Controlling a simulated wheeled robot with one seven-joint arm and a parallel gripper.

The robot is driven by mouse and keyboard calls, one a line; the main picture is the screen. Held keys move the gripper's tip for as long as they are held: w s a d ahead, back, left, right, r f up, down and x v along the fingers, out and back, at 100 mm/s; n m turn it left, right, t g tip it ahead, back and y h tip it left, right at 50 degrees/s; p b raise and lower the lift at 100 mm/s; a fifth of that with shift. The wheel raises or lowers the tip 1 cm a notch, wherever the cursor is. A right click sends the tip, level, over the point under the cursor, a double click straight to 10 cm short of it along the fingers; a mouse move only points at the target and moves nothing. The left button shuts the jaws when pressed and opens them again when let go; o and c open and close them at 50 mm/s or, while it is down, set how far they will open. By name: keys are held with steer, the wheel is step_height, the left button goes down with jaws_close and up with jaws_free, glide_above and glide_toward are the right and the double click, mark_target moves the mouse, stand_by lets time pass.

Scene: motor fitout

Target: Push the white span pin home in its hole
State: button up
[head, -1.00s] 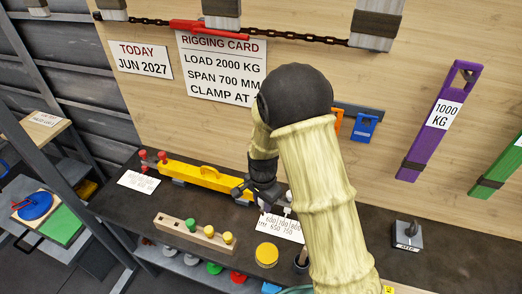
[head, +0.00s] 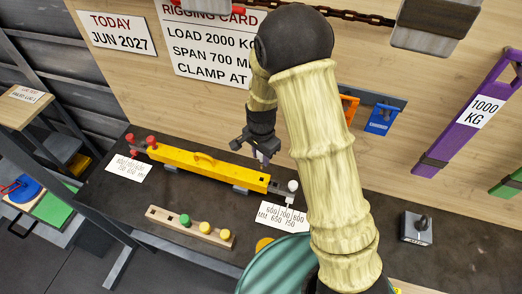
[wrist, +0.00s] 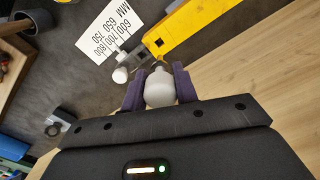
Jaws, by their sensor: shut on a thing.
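My gripper (head: 260,156) hangs over the right end of the yellow spreader beam (head: 205,170). In the wrist view its purple-padded jaws (wrist: 160,88) are shut on a white span pin (wrist: 160,87) with a rounded knob.
Several red knobs (head: 131,138) stand at the beam's left end. A span card (head: 283,216) lies by the right end. A wooden rack (head: 190,227) with green and yellow knobs lies in front. A grey block (head: 416,228) stands at right; bench around it is clear.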

mark_target(261, 163)
steer(key=shift+s, duration=0.1)
steer(key=shift+f+b, duration=1.8)
steer(key=shift+f, duration=1.1)
steer(key=shift+d, duration=0.1)
steer(key=shift+s, duration=0.1)
steer(key=shift+s, duration=0.1)
steer(key=shift+w, duration=0.3)
